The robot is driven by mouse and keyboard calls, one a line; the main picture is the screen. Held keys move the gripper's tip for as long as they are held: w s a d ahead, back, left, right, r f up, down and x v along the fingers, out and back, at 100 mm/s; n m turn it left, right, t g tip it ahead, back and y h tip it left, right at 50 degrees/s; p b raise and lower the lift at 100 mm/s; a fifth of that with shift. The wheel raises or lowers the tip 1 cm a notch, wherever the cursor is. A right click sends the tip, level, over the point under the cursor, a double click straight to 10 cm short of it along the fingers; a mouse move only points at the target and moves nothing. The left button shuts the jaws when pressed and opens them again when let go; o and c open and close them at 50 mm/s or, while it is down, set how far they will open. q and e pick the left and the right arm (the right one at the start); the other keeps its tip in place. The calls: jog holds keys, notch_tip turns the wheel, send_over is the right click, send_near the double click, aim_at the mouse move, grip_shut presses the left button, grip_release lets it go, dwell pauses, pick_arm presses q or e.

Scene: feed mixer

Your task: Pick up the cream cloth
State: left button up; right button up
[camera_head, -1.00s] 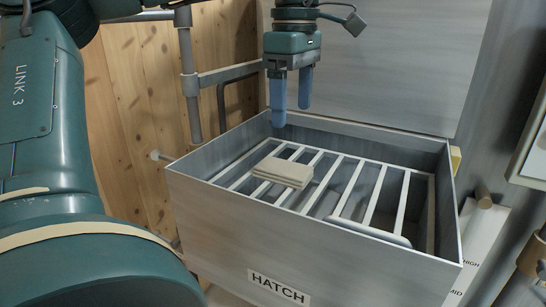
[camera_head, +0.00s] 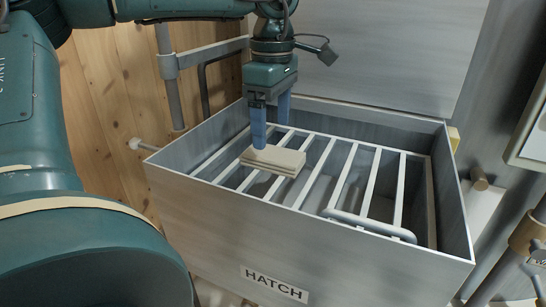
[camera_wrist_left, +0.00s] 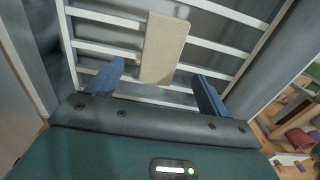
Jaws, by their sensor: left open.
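The cream cloth (camera_head: 273,160) is a folded, layered rectangle lying on the white bars inside the hatch box. It also shows in the left wrist view (camera_wrist_left: 164,47), where its near end reaches between the two fingers. My left gripper (camera_head: 271,136) points down with its blue fingers at the far edge of the cloth. In the left wrist view the open fingers (camera_wrist_left: 160,80) stand apart on either side of the cloth with a gap to each side. I cannot tell from these views how high the fingertips are above the bars. My right gripper is not in view.
The grey box walls (camera_head: 300,225), labelled HATCH, surround the bars (camera_head: 346,178) and my left fingers. A post with a bracket (camera_head: 170,75) stands at the left, and an upright panel (camera_head: 390,55) behind.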

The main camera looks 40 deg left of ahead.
aim_at(273, 153)
pick_arm(q)
notch_tip(273, 153, down, 5)
jog(key=shift+f+p, duration=0.1)
jog(key=shift+p, duration=0.4)
jog(key=shift+c, duration=0.2)
jog(key=c, duration=1)
